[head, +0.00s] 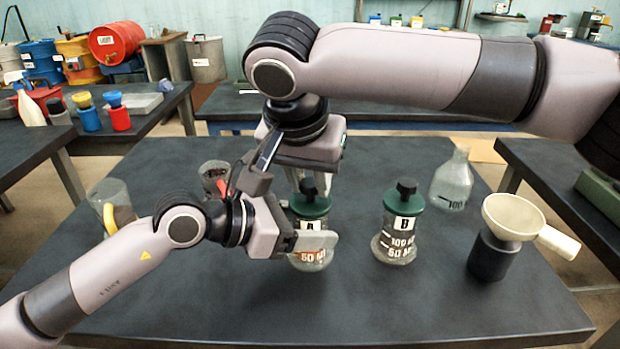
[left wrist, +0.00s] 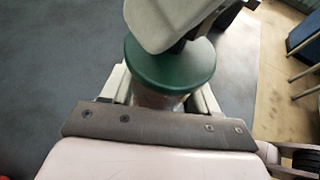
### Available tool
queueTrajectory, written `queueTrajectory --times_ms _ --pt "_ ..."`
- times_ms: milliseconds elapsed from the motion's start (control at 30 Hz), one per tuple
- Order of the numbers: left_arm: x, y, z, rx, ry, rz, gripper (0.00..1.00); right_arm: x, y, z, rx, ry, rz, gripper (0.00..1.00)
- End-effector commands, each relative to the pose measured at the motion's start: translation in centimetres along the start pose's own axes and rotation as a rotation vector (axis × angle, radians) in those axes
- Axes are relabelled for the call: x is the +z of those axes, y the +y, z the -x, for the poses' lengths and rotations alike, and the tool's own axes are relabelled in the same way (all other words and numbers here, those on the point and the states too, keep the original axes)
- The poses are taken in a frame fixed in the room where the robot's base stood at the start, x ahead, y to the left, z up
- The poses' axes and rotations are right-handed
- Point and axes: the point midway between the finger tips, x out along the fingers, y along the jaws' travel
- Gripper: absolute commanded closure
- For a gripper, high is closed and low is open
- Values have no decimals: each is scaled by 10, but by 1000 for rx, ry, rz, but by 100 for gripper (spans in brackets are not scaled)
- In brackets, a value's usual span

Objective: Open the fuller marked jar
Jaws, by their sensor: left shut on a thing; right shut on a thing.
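Jar A (head: 309,208) is a clear jar with a green lid, a black knob and white level marks. It stands upright on the dark table. My left gripper (head: 305,243) is shut on its body from the left and hides part of it. My right gripper (head: 309,185) comes from above and is shut on the knob. In the left wrist view the green lid (left wrist: 170,75) sits on the jar, below my right gripper (left wrist: 178,38). Jar B (head: 398,225) is similar, lidded and upright to the right, with nothing touching it. The exact liquid levels are hard to tell.
A clear flask (head: 452,182) stands behind jar B. A cream funnel (head: 513,216) rests on a black holder (head: 492,258) at the right. A glass beaker with a yellow thing (head: 112,203) stands at the left, behind my left arm. The table front is clear.

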Motion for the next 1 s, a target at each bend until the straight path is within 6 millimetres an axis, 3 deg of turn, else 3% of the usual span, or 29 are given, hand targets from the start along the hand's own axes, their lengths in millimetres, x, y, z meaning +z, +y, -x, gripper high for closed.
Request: queueTrajectory --times_ms 833,1000 --pt "0 0 0 1 0 0 95 -7 0 18 -1 0 0 100" --pt "0 0 0 1 0 0 95 -14 -1 35 -3 1 0 100"
